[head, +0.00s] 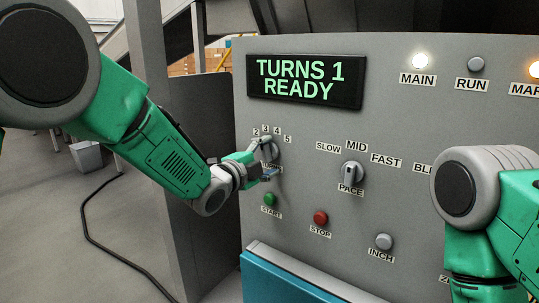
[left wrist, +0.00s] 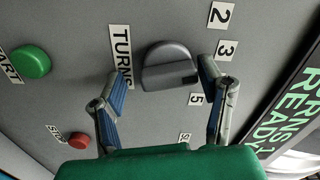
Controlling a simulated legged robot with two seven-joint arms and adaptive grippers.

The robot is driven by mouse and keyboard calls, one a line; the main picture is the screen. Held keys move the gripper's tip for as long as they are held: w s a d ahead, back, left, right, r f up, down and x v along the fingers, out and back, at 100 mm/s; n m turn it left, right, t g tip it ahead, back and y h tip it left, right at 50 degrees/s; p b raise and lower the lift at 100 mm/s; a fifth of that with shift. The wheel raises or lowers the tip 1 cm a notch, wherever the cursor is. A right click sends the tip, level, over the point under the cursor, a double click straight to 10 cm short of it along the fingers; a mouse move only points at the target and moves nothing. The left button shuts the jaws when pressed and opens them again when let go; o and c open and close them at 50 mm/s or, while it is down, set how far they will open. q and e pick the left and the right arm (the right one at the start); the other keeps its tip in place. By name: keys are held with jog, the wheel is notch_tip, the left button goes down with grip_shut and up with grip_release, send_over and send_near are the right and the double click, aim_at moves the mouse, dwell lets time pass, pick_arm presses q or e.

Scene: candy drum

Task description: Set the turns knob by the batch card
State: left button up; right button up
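The grey turns knob (head: 268,150) is on the left of the panel, under the number labels 2 to 5. In the left wrist view the knob (left wrist: 170,66) sits between my left gripper's fingers (left wrist: 162,86), beside the TURNS label (left wrist: 121,56). The fingers are spread, with a clear gap on the label side; the other finger is close to the knob, and I cannot tell whether it touches. In the head view my left gripper (head: 262,167) partly covers the knob and its label. The display (head: 304,81) reads TURNS 1 READY. My right gripper and any batch card are out of view.
Below the knob are the green START button (head: 270,199) and the red STOP button (head: 321,217). The PACE knob (head: 352,172) and INCH button (head: 384,241) are to the right. The MAIN lamp (head: 420,61) is lit. A black cable lies on the floor at left.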

pick_arm(q)
jog(key=shift+r, duration=0.25)
jog(key=shift+s+a, duration=0.3)
jog(key=shift+s, duration=0.1)
jog(key=v, duration=1.1)
jog(key=shift+f, duration=0.2)
jog(key=shift+w, duration=0.15)
